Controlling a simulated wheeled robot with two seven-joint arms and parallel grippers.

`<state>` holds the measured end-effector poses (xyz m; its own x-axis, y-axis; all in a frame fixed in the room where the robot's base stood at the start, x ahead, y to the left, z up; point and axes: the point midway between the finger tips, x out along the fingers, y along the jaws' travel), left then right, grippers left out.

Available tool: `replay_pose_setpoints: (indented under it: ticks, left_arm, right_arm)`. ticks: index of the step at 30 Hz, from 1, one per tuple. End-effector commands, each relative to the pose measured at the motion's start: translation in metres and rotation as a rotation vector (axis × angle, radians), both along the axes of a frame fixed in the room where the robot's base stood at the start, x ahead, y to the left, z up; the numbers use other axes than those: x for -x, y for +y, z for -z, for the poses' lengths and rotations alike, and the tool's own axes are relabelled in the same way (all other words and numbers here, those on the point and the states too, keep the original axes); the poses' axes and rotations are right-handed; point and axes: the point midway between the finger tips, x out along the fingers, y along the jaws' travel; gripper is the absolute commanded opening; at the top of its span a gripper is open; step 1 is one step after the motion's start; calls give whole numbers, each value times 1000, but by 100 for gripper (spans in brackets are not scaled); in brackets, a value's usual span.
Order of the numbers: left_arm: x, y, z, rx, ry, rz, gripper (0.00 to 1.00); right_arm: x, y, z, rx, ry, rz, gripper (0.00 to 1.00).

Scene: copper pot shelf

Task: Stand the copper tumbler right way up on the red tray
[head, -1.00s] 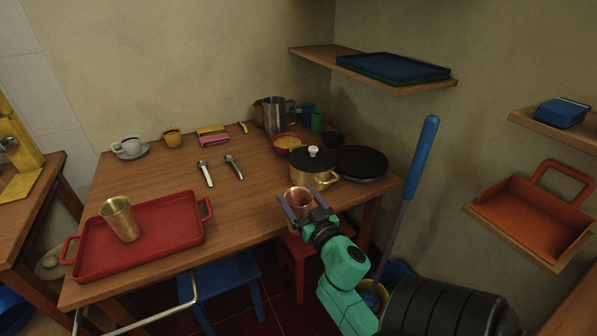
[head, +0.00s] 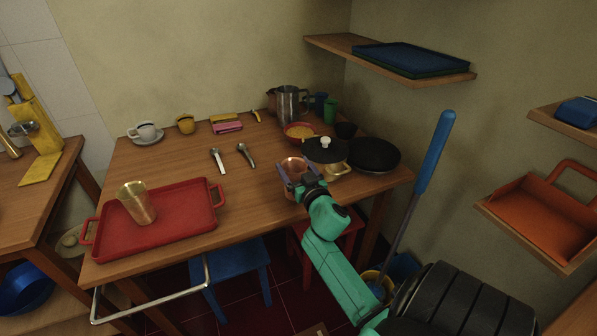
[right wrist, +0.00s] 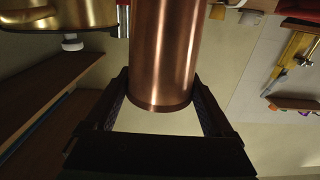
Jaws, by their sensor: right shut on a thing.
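The copper tumbler (head: 293,165) is held in my right gripper (head: 298,182), near the table's front right edge and in front of the brass pot. It looks about upright; its upper end seems to be the open mouth. In the right wrist view the tumbler (right wrist: 163,50) stands between the two fingers, which are shut on its sides. The red tray (head: 188,222) lies at the left front of the table, well left of the gripper. A brass tumbler (head: 138,203) stands on the tray's left half. My left gripper is not in view.
The brass pot with black lid (head: 325,150) and a black pan (head: 374,155) are close behind the right gripper. Two spoons (head: 245,155) lie mid-table. The tray's right half is bare. A blue-handled pole (head: 434,155) stands right of my arm.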

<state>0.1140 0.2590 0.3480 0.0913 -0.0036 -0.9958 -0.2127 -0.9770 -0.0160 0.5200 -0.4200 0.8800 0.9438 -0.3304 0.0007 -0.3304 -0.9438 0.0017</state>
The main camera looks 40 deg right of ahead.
Motion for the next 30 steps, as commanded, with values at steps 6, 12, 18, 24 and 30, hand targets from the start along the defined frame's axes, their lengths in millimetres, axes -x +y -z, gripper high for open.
replay_pose_setpoints:
  ticks: [6, 12, 18, 24, 30]
  left_arm:
    - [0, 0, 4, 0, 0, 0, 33]
    - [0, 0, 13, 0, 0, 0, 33]
    - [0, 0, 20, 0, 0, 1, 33]
    - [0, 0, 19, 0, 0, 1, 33]
    - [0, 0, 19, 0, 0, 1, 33]
  right_arm:
    - [-21, -7, 0, 2, -2, 0, 19]
    - [-34, -12, 9, 1, 0, 1, 19]
    - [-33, -12, 18, -1, -1, 0, 19]
    - [-33, -12, 17, 0, -1, 0, 19]
    - [-33, -12, 17, 0, -1, 0, 19]
